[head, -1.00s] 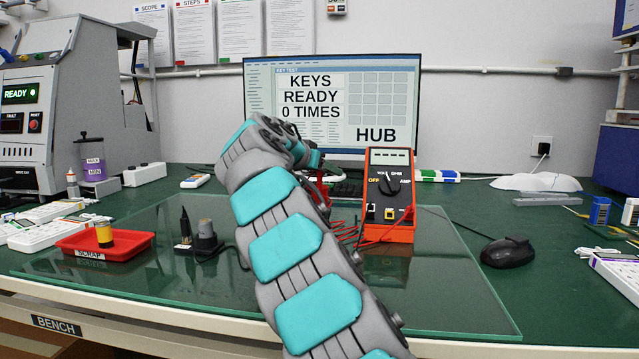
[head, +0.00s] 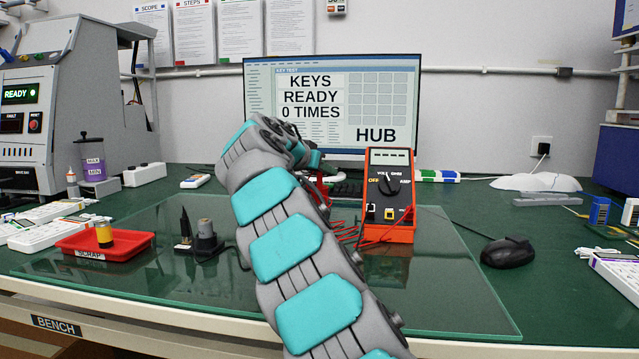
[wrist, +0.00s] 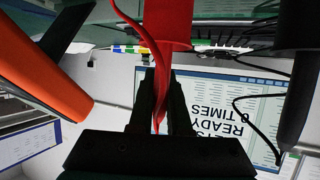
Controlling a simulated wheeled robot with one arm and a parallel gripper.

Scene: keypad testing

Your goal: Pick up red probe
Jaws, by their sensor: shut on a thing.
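The red probe (wrist: 168,22) shows large at the top middle of the wrist view, its thin red lead running down between the fingers. My gripper (wrist: 163,72) is shut on the red probe. In the head view my own arm hides most of the gripper, and only a bit of red shows beside it. The orange multimeter (head: 389,222) stands upright just right of my gripper; its orange side (wrist: 45,65) fills the left of the wrist view.
A black probe-like part (wrist: 298,70) hangs at the right of the wrist view. A monitor (head: 335,75) stands behind. A red scrap tray (head: 75,240) lies left, a black mouse (head: 508,252) right. The glass mat's (head: 450,310) front right is clear.

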